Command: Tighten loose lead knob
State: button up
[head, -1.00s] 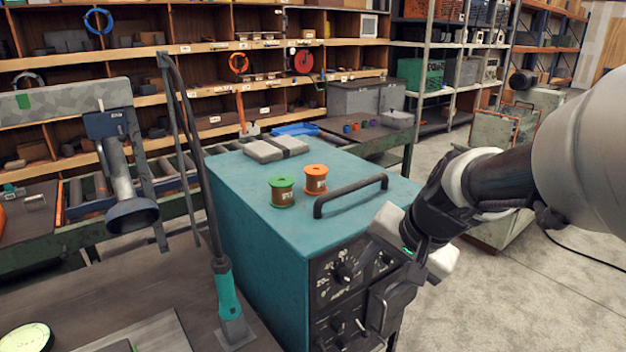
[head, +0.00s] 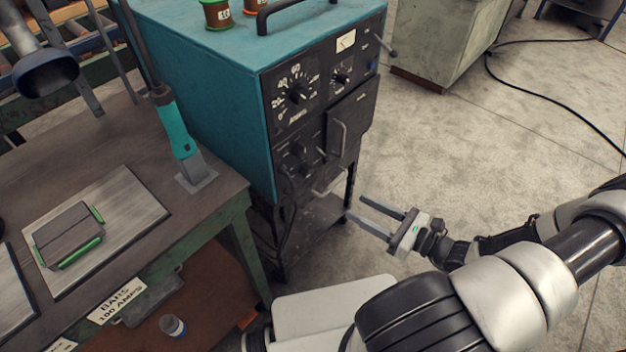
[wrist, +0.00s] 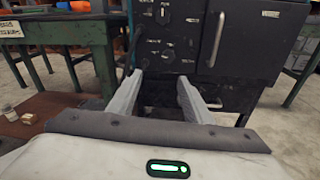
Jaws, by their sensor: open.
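The teal welding machine (head: 225,75) has a black front panel with a large dial knob (head: 297,95) and a small dial knob (head: 342,77). Dark lead knobs (head: 298,152) sit at the panel's lower left; which one is loose I cannot tell. In the wrist view a lower knob (wrist: 167,55) shows dimly ahead, above the fingers. My gripper (head: 356,208) is open and empty, to the right of the machine's stand and lower than the panel. In the wrist view its two fingers (wrist: 160,82) point toward the machine, apart from it.
A handled door (head: 345,130) takes up the panel's lower right. A workbench (head: 110,160) with metal plates and a teal-handled tool (head: 175,130) stands left. Open floor (head: 450,160) lies right, with a grey cabinet (head: 445,40) behind.

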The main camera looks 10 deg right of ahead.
jog(key=m+t, duration=0.2)
jog(key=b, duration=0.1)
send_near(311, 173)
jog(key=shift+h, duration=0.3)
jog(key=x, duration=0.8)
jog(key=shift+a+r, duration=0.25)
jog(key=shift+a, duration=0.05)
jog(key=c, duration=1.1)
jog(key=shift+o, duration=0.2)
